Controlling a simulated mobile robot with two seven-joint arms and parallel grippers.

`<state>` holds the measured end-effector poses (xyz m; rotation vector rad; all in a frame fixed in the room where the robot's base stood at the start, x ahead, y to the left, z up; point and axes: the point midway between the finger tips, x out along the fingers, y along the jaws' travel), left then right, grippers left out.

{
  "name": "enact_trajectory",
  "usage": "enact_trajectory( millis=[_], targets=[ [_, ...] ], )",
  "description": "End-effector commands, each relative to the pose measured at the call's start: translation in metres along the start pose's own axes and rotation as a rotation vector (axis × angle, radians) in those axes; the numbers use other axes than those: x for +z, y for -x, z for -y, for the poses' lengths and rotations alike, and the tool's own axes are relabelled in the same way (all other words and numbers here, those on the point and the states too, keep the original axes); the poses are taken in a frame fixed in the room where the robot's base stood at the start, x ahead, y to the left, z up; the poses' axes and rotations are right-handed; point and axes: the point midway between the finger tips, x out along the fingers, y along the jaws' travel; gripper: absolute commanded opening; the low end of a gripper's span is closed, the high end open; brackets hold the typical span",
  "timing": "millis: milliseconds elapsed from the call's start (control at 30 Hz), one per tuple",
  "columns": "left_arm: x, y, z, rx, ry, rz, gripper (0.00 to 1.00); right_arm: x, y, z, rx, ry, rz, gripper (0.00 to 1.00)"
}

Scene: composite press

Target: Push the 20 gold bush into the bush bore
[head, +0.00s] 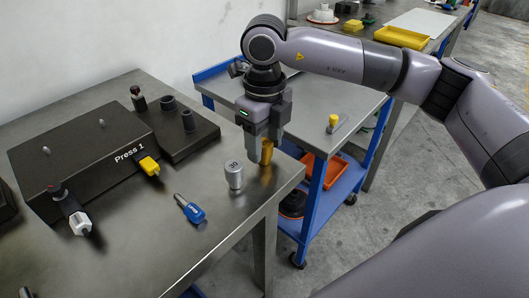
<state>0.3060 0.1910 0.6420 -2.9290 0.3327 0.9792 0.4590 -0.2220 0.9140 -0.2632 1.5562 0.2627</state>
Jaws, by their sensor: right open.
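A gold cylinder (267,152), which looks like the gold bush, stands at the right edge of the metal table. My right gripper (264,155) points down over it, with its fingers open around or just beside the gold cylinder. I cannot tell whether they touch it, and any marking on it is hidden or too small to read. I cannot make out the bush bore for certain. A black block (190,140) with dark upright cylinders stands behind the press. My left gripper is not in view.
A silver cylinder (234,176) with a number on top stands left of the gripper. A blue-handled tool (191,209) lies in front. The black Press 1 box (82,160) has a yellow piece (149,166) at its side. A blue cart (316,192) stands right.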

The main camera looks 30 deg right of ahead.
Motion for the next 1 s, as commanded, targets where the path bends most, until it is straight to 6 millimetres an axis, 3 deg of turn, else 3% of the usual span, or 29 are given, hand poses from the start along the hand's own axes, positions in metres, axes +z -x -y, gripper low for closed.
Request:
enact_trajectory(
  millis=[233,367,400,1000],
  targets=[
    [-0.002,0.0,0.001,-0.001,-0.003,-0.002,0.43,0.0,0.001,0.0,0.0,0.001,0.001,0.48],
    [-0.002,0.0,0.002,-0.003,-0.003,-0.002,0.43,0.0,0.001,0.0,0.0,0.001,0.001,0.06],
    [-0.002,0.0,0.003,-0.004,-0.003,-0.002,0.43,0.0,0.001,0.0,0.0,0.001,0.001,0.04],
    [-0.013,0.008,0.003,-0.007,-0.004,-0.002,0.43,0.0,0.024,0.0,0.0,0.0,0.002,0.03]
  ],
)
